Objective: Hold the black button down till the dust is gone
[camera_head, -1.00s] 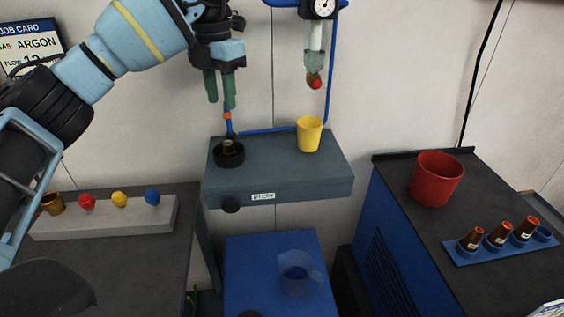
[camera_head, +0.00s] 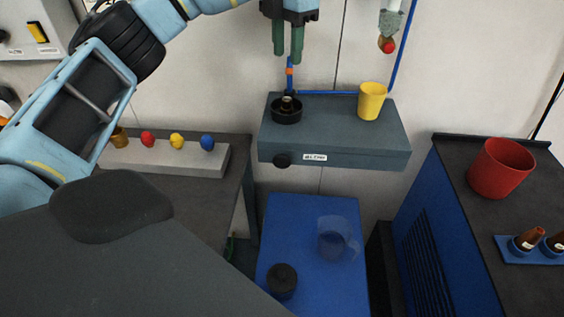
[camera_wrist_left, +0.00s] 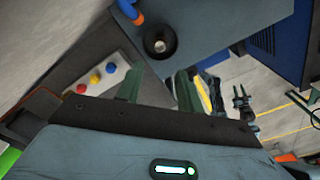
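A black round button (camera_head: 282,160) sits on the front face of the grey wall shelf (camera_head: 350,140), beside a small white label whose text is too small to read surely. A black round cap (camera_head: 282,281) also stands on the blue cabinet below. My left gripper (camera_head: 288,60) hangs above the shelf, over a black dish (camera_head: 287,115) with a small metal part upright in it. Its green fingers are apart with nothing between them. The wrist view shows the dish (camera_wrist_left: 160,42) beyond the fingertips (camera_wrist_left: 158,85); I cannot make out the button there. My right gripper is out of view. No dust can be made out.
A yellow cup (camera_head: 372,101) stands on the shelf, under a hanging red-tipped tool (camera_head: 388,45). A clear jug (camera_head: 335,240) stands on the blue cabinet (camera_head: 310,207). Left is a grey block (camera_head: 160,160) with coloured knobs; right, a red bucket (camera_head: 500,168) and brown bottles.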

